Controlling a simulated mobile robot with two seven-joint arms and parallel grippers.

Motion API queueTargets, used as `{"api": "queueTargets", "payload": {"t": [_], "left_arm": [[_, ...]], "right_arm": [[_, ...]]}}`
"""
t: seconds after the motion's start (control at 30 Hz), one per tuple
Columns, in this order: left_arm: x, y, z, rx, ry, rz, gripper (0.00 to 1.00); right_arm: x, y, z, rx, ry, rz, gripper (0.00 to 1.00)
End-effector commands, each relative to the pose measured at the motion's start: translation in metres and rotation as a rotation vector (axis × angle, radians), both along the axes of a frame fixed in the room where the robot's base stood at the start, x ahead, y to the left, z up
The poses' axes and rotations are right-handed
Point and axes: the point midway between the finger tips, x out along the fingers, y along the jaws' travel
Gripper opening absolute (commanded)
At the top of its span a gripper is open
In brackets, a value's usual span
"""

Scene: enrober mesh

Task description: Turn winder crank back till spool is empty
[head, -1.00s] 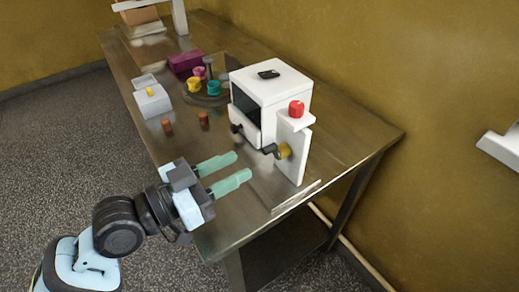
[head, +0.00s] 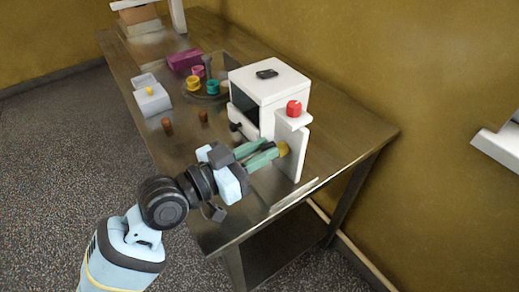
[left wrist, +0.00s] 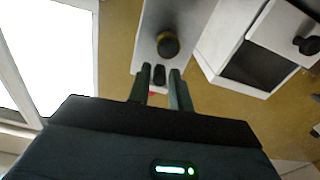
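The white machine (head: 262,88) stands on the metal table with a white upright plate (head: 292,155) at its near right side. A brass-yellow spool or hub (head: 283,149) sits on that plate; it shows round and dark-centred in the left wrist view (left wrist: 168,45). My left gripper (head: 267,152) reaches to the hub from the left. In the left wrist view, the dark crank handle (left wrist: 159,74) lies between the two green fingers, with small gaps on both sides. The fingers hide the crank in the head view. My right gripper is not in view.
A red button (head: 293,108) tops a small ledge above the plate. A black knob (head: 235,127) sticks out of the machine's front. Brown pegs (head: 167,127), a white box (head: 152,99) and coloured cups (head: 193,84) stand farther left. The table's near corner is mostly clear.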

Motion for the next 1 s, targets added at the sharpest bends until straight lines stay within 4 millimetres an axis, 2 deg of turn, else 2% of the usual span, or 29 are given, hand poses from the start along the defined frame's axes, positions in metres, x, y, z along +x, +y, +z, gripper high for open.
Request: {"api": "queueTargets", "payload": {"t": [0.03,0.13,0.17,0.57,1.0], "left_arm": [[0.000,0.000,0.000,0.000,0.000,0.000,0.14],[0.000,0.000,0.000,0.000,0.000,0.000,0.01],[0.000,0.000,0.000,0.000,0.000,0.000,0.00],[0.001,0.001,0.001,-0.034,0.048,0.000,0.00],[0.009,0.007,0.001,-0.236,0.325,0.000,0.00]], "right_arm": [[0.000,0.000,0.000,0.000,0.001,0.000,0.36],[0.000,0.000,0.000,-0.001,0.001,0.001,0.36],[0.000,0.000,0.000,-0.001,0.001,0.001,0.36],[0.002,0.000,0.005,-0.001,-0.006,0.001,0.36],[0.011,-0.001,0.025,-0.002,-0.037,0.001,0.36]]}}
